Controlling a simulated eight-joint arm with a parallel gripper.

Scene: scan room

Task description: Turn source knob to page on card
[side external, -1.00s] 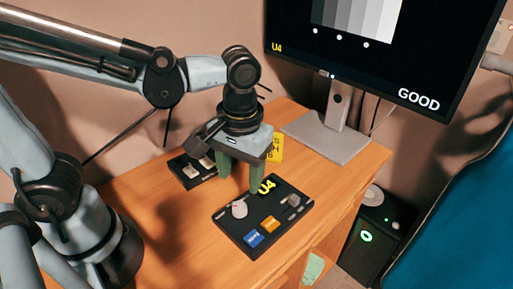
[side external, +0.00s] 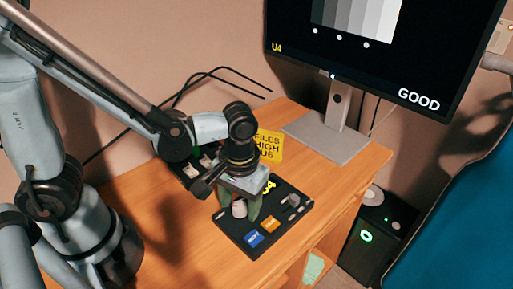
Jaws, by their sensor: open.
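The black control panel marked U4 (side external: 232,238) lies on the desk. The source knob (side external: 240,209) is a pale round knob at its left part, partly covered by my gripper. My gripper (side external: 239,212) is open, its green fingers pointing down at the panel, one on each side of the knob as far as this view shows. Whether the fingers touch the knob I cannot tell. A yellow card (side external: 268,147) stands at the back of the desk, behind my wrist; it reads "FILES HIGH U6", part of it hidden.
A blue button (side external: 253,239) and an orange button (side external: 271,224) sit on the panel's near side. A second black box (side external: 189,172) lies behind, partly covered by my arm. A monitor (side external: 390,45) showing U4 and GOOD stands at the back. The desk's front left (side external: 185,240) is clear.

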